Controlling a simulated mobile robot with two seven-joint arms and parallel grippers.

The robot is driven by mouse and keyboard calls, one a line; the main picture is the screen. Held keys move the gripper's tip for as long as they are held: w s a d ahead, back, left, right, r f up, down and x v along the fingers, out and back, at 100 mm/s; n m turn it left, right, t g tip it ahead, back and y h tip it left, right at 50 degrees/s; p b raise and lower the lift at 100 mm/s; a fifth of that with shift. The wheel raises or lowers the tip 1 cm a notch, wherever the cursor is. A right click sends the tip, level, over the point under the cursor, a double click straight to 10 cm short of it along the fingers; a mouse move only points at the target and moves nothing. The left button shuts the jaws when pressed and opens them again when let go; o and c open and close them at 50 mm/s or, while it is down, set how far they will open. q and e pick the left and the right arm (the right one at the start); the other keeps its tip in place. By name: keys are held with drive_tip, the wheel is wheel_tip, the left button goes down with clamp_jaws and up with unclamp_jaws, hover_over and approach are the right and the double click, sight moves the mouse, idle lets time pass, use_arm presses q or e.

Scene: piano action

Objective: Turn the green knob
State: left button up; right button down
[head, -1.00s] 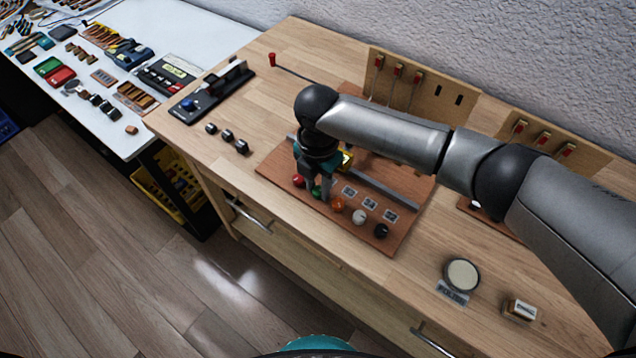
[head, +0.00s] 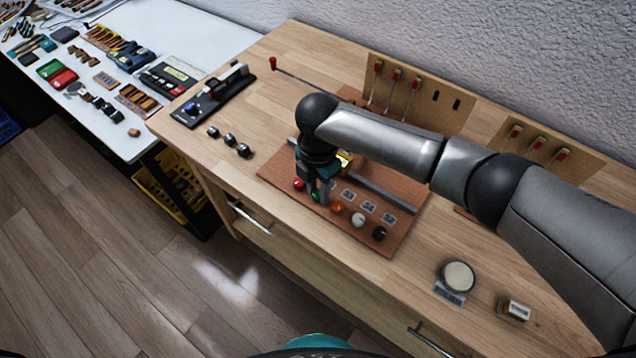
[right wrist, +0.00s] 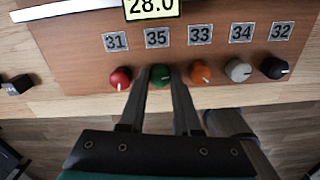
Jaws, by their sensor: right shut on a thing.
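The green knob (right wrist: 160,77) is on a brown wooden board (right wrist: 70,68), between a red knob (right wrist: 120,77) and an orange knob (right wrist: 201,75). The label 35 stands beside it. My right gripper (right wrist: 160,88) has its two fingers on either side of the green knob and is shut on it. In the head view my right gripper (head: 320,197) comes down over the board, and the green knob (head: 315,196) is mostly hidden by the fingers. A yellow display (right wrist: 150,7) reads 28.0. My left gripper is not in view.
A grey-white knob (right wrist: 238,71) and a black knob (right wrist: 275,68) continue the row. A grey rail (head: 385,191) runs behind the labels. A round tin (head: 458,276) and several black weights (head: 229,140) stand on the bench (head: 300,60).

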drive_tip(key=m+p, duration=0.2)
drive_tip(key=shift+r+m, duration=0.25)
drive_tip(key=shift+m, duration=0.15)
drive_tip(key=m+p, duration=0.2)
drive_tip(key=shift+m, duration=0.3)
drive_tip(key=m+p, duration=0.2)
drive_tip(key=m, duration=0.1)
drive_tip(key=shift+f, duration=0.1)
drive_tip(key=shift+m+p, duration=0.65)
drive_tip(key=shift+m, duration=0.35)
drive_tip(key=shift+f+m, duration=0.1)
drive_tip(key=shift+m, duration=0.2)
drive_tip(key=c, duration=0.9)
unclamp_jaws()
